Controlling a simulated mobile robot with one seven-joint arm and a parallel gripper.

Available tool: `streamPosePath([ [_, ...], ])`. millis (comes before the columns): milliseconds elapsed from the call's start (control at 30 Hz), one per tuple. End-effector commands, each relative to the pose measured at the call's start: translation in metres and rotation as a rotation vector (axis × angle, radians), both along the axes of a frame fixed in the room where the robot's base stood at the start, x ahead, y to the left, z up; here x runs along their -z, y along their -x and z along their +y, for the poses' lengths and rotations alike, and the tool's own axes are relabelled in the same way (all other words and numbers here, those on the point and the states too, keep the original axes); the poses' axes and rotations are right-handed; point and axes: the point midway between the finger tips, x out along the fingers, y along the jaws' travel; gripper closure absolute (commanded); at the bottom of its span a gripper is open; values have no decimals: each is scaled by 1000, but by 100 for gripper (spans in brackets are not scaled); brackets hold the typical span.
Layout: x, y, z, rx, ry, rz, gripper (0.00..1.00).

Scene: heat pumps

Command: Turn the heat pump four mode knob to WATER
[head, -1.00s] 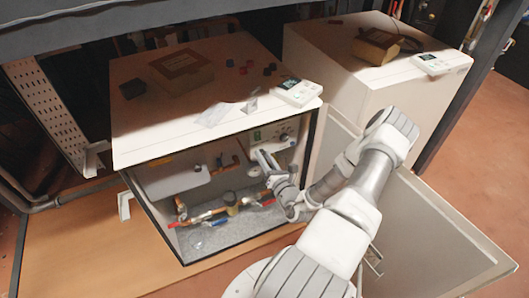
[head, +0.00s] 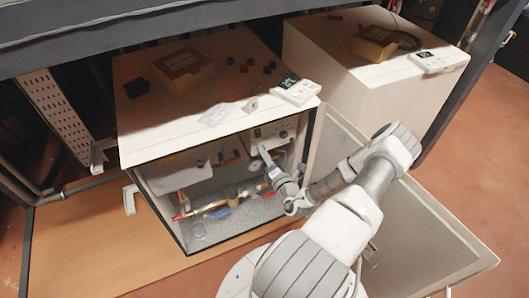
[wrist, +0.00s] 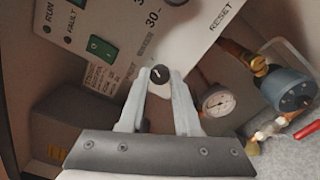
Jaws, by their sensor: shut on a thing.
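The open heat pump cabinet (head: 190,136) stands in the middle of the head view, with a white control panel (head: 285,133) inside at its upper right. In the wrist view the panel (wrist: 120,35) shows RUN, FAULT and RESET labels, a green switch (wrist: 101,48) and small lettering too fine to read. A small black knob (wrist: 159,74) with a white pointer mark sits between my fingertips. My gripper (wrist: 158,88) is shut on this knob, a finger on each side. In the head view my gripper (head: 264,150) reaches to the panel; the knob is hidden there.
A pressure gauge (wrist: 218,101) and a blue-grey round device (wrist: 288,92) with a brass fitting lie close to the right of my fingers. The open cabinet door (head: 420,235) stands right of my arm. Pipes and valves (head: 222,206) fill the lower cabinet.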

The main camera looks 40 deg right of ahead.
Motion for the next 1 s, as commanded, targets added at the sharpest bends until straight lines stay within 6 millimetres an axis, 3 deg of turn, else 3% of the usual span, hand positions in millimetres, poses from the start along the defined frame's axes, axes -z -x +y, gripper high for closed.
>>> streamPosePath([
  [467, 0, 0, 1, -3, -17, -3, 100],
  [500, 0, 0, 1, -3, -17, -3, 65],
  [633, 0, 0, 1, -2, -16, -3, 41],
  [1000, 0, 0, 0, -1, -15, -3, 38],
])
